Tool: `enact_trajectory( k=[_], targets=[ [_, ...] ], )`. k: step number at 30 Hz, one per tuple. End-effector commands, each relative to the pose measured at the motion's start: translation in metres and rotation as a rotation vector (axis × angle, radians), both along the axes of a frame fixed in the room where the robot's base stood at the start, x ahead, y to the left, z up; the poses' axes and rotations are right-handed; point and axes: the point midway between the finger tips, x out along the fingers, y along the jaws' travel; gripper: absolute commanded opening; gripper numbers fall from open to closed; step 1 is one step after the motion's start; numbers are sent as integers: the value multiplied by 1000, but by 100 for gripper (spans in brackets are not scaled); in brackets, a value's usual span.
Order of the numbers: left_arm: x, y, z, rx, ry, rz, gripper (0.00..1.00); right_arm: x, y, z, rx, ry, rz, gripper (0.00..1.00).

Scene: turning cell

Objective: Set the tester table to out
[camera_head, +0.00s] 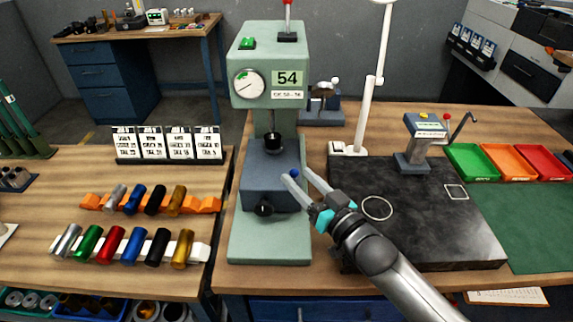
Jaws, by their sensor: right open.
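The tester (270,62) is a pale green press with a round dial and a label reading 54. Its dark blue-grey table (262,192) sits low on the green base (270,246), with a black knob (264,209) on its front. A black round part (273,143) sits above the table. A small blue ball (294,173) shows at the table's right side. My right gripper (299,174) is open, its fingertips around or just beside the blue ball; I cannot tell whether they touch it. My left gripper is not in view.
A black stone slab (430,225) lies right of the tester, under my right arm, with a small stand (420,142) on it. A white lamp post (369,100) rises behind. Coloured cylinders in racks (130,245) stand on the left bench. Green, orange and red trays (508,161) lie at right.

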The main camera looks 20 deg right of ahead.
Motion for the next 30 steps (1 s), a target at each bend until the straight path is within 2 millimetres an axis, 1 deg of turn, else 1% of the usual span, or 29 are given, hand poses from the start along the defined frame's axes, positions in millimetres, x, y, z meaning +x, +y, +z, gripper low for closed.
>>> enact_trajectory(
  k=[1, 6, 12, 18, 25, 26, 30],
  targets=[
    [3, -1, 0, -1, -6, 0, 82, 8, 2, 1, 0, -2, 0, 56],
    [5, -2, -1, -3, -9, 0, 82, 31, 10, 1, 0, -3, 0, 56],
    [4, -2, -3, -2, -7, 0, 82, 49, 16, 0, 2, -2, 0, 56],
    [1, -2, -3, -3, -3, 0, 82, 56, 18, 0, 1, 0, 0, 56],
    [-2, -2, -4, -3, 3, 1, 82, 56, 18, 0, 0, 0, 0, 56],
    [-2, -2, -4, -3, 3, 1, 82, 56, 18, 0, 0, 0, 0, 55],
    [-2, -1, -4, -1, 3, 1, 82, 56, 18, 0, 0, 0, 0, 40]
  ],
)
